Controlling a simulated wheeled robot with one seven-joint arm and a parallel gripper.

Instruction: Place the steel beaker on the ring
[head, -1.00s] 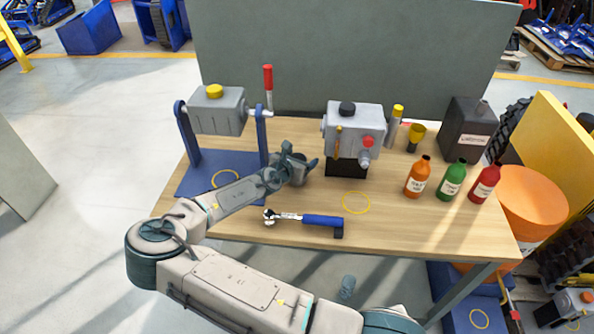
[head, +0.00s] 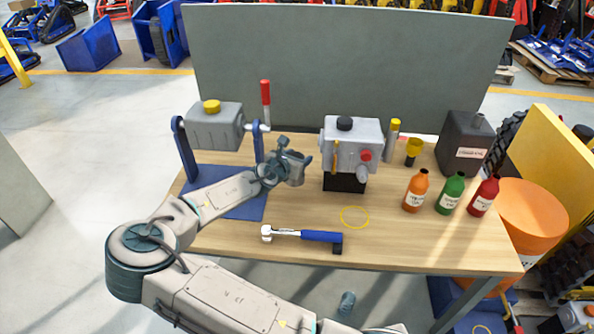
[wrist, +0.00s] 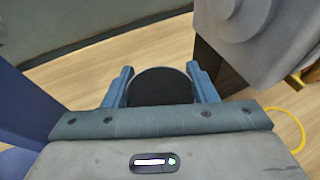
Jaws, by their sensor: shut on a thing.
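My gripper (head: 297,163) is above the wooden table, left of the grey gearbox-like unit, in the head view. In the wrist view my gripper (wrist: 163,85) has its two blue fingers closed on either side of the steel beaker (wrist: 160,87), which shows a round rim and dark inside. In the head view the beaker is hard to tell from the gripper. The yellow ring (head: 355,228) lies flat and empty on the table, in front of the grey unit and right of the gripper. Part of the ring (wrist: 301,124) also shows at the wrist view's right edge.
The grey unit (head: 352,142) on a black block stands close right of the gripper. A blue stand (head: 179,150) with a grey box is left. A blue-handled wrench (head: 320,236) lies in front. Orange (head: 415,193), green (head: 450,195) and red (head: 483,197) bottles stand right.

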